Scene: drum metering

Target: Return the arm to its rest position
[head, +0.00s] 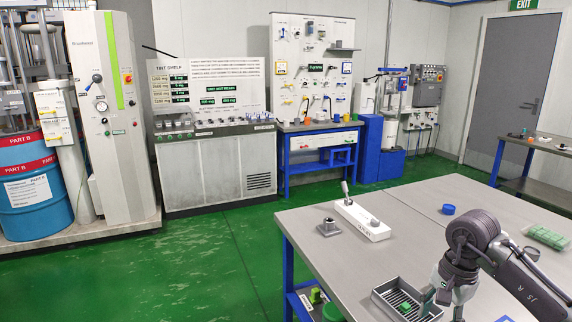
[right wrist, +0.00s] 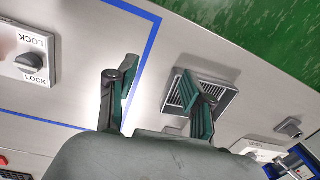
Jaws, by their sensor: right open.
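My right arm comes in from the right edge of the head view, over the grey table (head: 312,255). Its gripper (head: 432,298) is low at the near side of the table, by a grated metal tray (head: 382,300). In the right wrist view the gripper (right wrist: 160,95) has its two dark green-lined fingers spread, with nothing between them. The right finger overlaps the grated tray (right wrist: 232,98) in that view and hides part of it. In the head view a small green item shows at the tray. My left gripper is not in view.
A white block with a lever (head: 362,221), a grey metal fitting (head: 328,227), a blue cap (head: 448,209) and a green tray (head: 546,236) stand on the table. A white LOCK plate (right wrist: 25,60) shows in the wrist view. Green floor (head: 190,270) lies clear left of the table.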

